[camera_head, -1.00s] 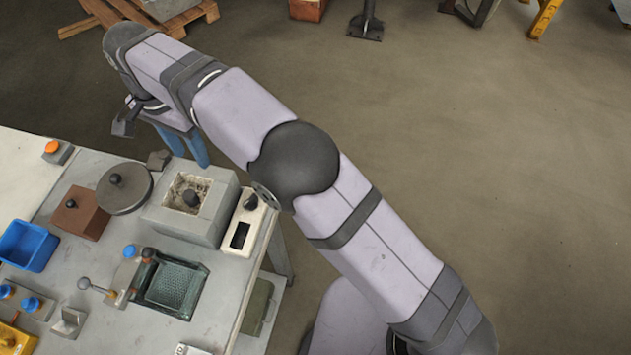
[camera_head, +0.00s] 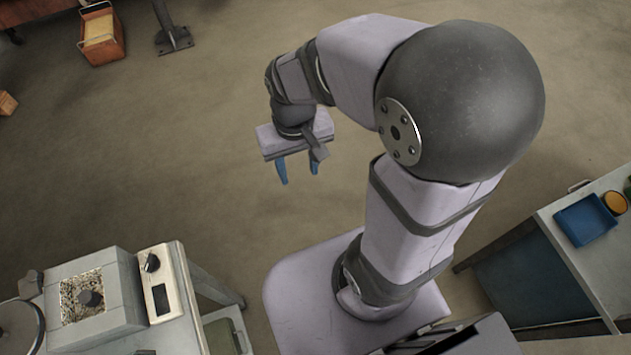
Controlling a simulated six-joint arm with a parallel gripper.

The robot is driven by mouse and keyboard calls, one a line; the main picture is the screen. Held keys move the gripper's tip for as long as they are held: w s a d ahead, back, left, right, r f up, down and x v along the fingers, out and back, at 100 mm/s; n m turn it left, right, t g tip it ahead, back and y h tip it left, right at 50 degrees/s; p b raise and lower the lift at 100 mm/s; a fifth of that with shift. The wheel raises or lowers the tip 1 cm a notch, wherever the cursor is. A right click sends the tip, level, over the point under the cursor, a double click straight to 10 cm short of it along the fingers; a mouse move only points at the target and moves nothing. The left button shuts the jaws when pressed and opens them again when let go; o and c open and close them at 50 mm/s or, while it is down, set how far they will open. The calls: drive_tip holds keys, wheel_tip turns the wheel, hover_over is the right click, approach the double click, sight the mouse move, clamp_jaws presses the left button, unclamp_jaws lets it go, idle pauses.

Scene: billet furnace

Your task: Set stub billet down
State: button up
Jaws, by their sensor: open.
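My gripper (camera_head: 299,174) hangs over the open floor between the two tables. I cannot pick out a stub billet for certain. A small dark grey block (camera_head: 30,284) sits beside the furnace at the left edge, but I cannot tell whether it is the billet. The grey box furnace (camera_head: 118,290) stands on the left table, with a dark knob in its speckled square top. My gripper is well away from both, to their upper right.
A white control box (camera_head: 165,278) with a black dial stands right of the furnace. At the right, another table (camera_head: 605,262) carries a blue tray (camera_head: 585,220) and a yellow-rimmed round container (camera_head: 615,203). An orange crate (camera_head: 102,38) stands on the floor at the back. The middle floor is clear.

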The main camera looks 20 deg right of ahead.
drive_tip(key=s+d, duration=0.1)
drive_tip(key=s+d+f, duration=0.1)
drive_tip(key=s, duration=0.1)
drive_tip(key=s+d, duration=0.1)
drive_tip(key=shift+s+f, duration=0.15)
drive_tip(key=shift+f, duration=0.2)
drive_tip(key=shift+c, duration=0.5)
idle(0.8)
